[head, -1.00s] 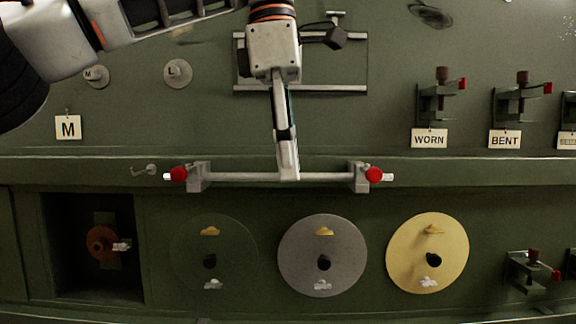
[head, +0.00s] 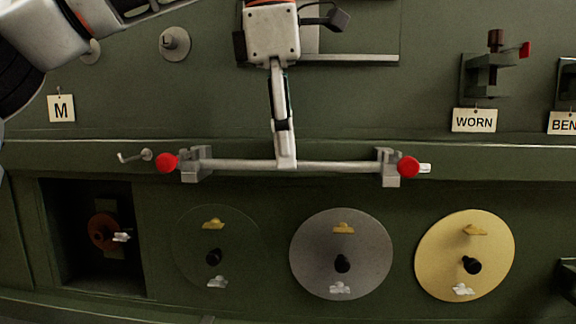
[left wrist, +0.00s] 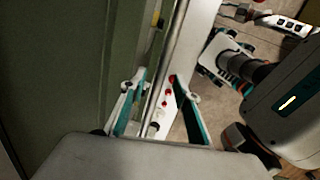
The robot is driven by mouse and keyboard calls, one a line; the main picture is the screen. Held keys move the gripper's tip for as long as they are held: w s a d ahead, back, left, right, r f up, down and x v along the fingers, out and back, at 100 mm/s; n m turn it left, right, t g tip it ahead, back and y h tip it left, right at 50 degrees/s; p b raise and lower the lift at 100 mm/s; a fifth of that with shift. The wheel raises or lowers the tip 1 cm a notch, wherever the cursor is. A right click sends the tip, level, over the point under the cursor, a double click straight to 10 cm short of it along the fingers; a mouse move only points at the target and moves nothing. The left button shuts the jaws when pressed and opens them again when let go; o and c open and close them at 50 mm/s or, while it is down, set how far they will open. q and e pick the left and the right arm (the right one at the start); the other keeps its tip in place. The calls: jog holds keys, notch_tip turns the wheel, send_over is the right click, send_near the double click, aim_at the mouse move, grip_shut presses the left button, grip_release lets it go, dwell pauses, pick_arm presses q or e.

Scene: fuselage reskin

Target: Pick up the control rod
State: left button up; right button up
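The control rod (head: 335,167) appears to be the thin grey bar lying level across two grey brackets (head: 196,164) on the green ledge, with a red knob (head: 166,162) at the left end and another red knob (head: 408,167) at the right. My left gripper (head: 286,165) points down, with its tips at the middle of the bar. In the left wrist view its fingers (left wrist: 158,82) stand apart, with a narrow bar seemingly between them; contact is unclear. A small white and teal part at the right of that view may be my right gripper (left wrist: 214,60); its fingers are unclear.
Below the ledge are a grey disc (head: 341,254), a yellow disc (head: 465,253) and a dark recess (head: 84,268). A clamp (head: 487,76) above a WORN tag (head: 474,120) is at upper right.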

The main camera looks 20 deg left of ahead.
pick_arm(q)
jog(key=shift+w+f, duration=0.1)
jog(key=shift+f, duration=0.35)
jog(key=shift+d, duration=0.1)
pick_arm(e)
jog(key=shift+w+d+r, duration=0.15)
jog(key=shift+w+d, duration=0.05)
jog(key=shift+s, duration=0.1)
pick_arm(q)
grip_shut()
pick_arm(e)
jog(key=shift+s, duration=0.1)
pick_arm(q)
jog(key=shift+r, duration=0.2)
pick_arm(e)
jog(key=shift+a, duration=0.15)
